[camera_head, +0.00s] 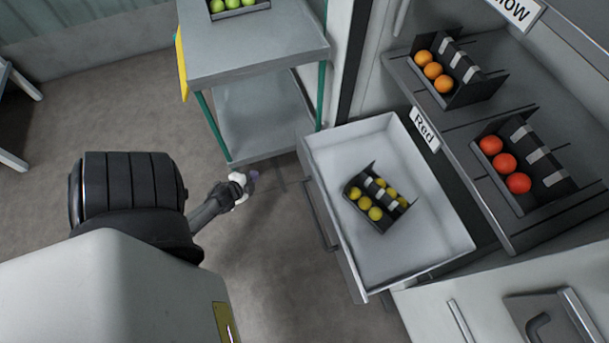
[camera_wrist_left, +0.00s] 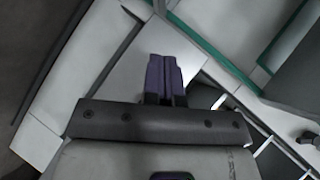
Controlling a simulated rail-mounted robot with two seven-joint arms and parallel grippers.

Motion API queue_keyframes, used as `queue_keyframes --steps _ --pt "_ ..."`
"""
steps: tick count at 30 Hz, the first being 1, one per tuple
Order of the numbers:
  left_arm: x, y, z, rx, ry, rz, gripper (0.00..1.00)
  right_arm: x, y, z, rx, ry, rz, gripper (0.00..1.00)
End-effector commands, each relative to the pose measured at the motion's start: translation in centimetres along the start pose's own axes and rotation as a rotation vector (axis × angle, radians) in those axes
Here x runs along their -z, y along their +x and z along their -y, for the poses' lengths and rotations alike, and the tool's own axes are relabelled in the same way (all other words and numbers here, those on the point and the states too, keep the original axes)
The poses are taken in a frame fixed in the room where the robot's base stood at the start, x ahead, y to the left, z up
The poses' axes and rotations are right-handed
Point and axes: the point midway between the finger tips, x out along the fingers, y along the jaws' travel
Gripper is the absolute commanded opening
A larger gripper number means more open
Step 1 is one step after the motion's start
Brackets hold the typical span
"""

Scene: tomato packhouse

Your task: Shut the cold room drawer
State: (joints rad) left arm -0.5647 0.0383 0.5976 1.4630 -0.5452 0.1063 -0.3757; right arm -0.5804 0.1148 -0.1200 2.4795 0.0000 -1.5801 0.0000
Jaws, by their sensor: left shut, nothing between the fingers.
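The cold room drawer (camera_head: 335,150) is pulled out, a white open drawer in the head view. Its bar handle (camera_head: 319,215) is on the front face, toward the left. A black tray of yellow tomatoes (camera_head: 374,213) lies inside it at an angle. My left gripper (camera_head: 252,176) is to the left of the drawer front, apart from the handle, over the floor. In the left wrist view its purple fingers (camera_wrist_left: 163,76) are together with nothing between them. My right gripper is in neither view.
A grey trolley (camera_head: 252,45) with green legs stands behind the drawer's far side, carrying green tomatoes. A shelf at the right, labelled Red, holds trays of orange (camera_head: 433,70) and red tomatoes (camera_head: 504,162). Floor (camera_head: 270,260) is clear before the drawer.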

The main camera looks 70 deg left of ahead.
Motion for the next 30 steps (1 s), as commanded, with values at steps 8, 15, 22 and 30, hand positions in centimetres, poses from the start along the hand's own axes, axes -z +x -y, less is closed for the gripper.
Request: queue_keyframes --steps 8,15,22,30 --pt "6.2 -2.4 -0.3 0.157 0.266 -0.472 0.0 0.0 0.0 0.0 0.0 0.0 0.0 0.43" --pt "9.7 -5.0 0.6 0.306 0.384 -0.705 0.0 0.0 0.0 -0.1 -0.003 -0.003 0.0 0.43" --pt "10.7 -4.8 0.8 0.356 0.449 -0.733 0.0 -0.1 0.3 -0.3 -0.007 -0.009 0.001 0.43" --pt "13.8 -1.6 1.4 0.357 0.45 -0.732 0.0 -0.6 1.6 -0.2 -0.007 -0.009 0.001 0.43"
